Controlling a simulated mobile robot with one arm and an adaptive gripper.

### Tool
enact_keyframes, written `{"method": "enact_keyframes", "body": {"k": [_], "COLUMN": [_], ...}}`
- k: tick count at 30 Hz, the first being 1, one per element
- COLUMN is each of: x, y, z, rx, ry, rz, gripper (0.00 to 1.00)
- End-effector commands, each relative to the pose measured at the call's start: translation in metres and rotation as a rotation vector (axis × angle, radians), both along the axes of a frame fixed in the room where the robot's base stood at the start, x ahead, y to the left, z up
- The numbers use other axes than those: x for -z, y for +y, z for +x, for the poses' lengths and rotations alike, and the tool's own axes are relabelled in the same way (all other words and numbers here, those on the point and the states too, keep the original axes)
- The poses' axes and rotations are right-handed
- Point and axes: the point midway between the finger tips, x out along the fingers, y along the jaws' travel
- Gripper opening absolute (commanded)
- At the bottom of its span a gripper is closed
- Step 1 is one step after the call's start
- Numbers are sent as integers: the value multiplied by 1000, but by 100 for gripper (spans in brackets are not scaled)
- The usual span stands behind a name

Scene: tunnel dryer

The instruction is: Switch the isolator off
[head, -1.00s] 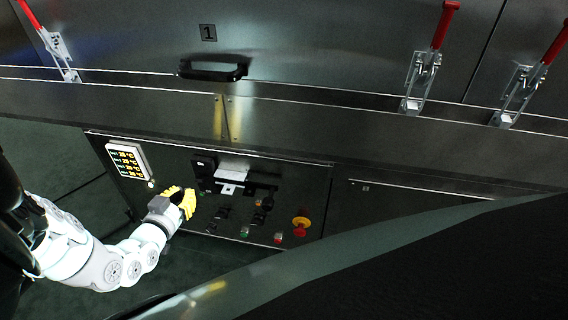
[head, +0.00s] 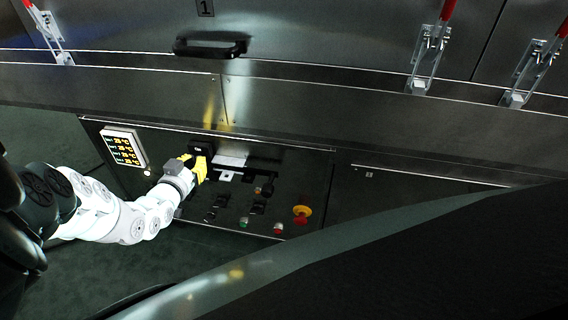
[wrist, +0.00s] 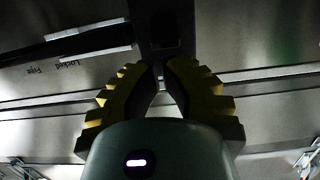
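The isolator appears to be the dark block (head: 202,147) at the upper left of the control panel (head: 300,172) in the head view. My gripper (head: 203,168), with yellow fingers, is right at its lower edge and hides part of it. In the wrist view a dark block (wrist: 164,30) stands just beyond my fingertips (wrist: 164,66). The fingertips are close together with a narrow dark gap between them. I cannot tell whether they touch or hold the block's handle, and its setting is not readable.
A display (head: 124,149) is left of my gripper. A sliding bar with a light plate (head: 230,160) is close on the right. Black switches, small buttons (head: 244,222) and a red-and-yellow emergency stop (head: 301,213) sit lower right. A metal ledge (head: 300,110) overhangs the panel.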

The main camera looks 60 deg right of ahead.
Motion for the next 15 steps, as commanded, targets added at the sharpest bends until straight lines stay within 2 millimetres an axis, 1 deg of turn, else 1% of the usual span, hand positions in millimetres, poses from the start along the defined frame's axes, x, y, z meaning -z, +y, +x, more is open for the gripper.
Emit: {"method": "enact_keyframes", "body": {"k": [1,6,15], "x": [4,5,5], "y": [-7,-17,-22], "z": [0,4,6], "rx": [6,5,6], "ry": [0,0,2], "rz": [-1,-2,0], "gripper": [0,0,0]}}
